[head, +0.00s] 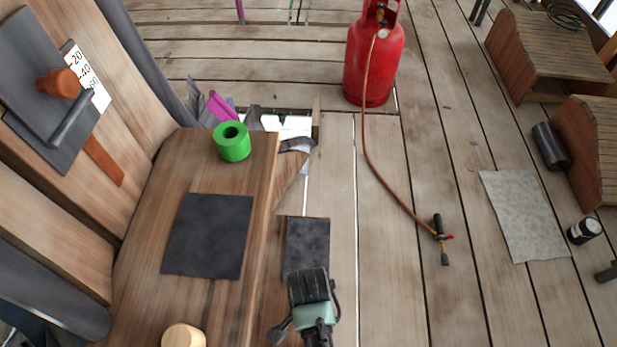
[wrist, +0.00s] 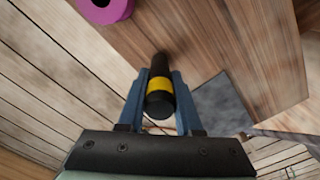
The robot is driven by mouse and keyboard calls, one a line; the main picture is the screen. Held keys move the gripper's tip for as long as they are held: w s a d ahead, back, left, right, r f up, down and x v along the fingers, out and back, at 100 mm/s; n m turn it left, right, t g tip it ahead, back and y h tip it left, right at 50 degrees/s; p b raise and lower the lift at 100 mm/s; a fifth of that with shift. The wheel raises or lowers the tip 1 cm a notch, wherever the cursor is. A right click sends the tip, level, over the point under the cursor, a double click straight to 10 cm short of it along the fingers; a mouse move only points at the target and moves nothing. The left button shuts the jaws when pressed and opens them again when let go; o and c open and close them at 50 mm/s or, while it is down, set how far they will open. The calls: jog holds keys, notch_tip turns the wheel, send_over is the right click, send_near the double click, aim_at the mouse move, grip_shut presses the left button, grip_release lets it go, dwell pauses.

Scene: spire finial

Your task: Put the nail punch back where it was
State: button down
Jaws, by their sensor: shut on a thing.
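The nail punch (wrist: 160,83), a dark cylinder with a yellow band, is between the two blue fingers of my gripper (wrist: 158,96) in the wrist view. The gripper is shut on it. The punch's far end points toward a wooden surface; I cannot tell whether it touches. In the head view my gripper (head: 310,287) is seen from behind at the bottom centre, near a dark slate piece (head: 306,246), and the punch is hidden there. A dark square mat (head: 207,236) lies bare on the wooden bench top (head: 258,185), left of the gripper.
A green roll (head: 232,142) stands on the bench's far end, and a pale wooden cylinder (head: 184,336) at its near end. A magenta roll (wrist: 104,8) shows in the wrist view. A red gas bottle (head: 374,58) with hose and torch (head: 440,238) stands beyond.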

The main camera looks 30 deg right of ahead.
jog(key=c, duration=0.6)
grip_release()
jog(key=shift+f, duration=0.1)
notch_tip(320, 180, up, 12)
jog(key=p, duration=0.4)
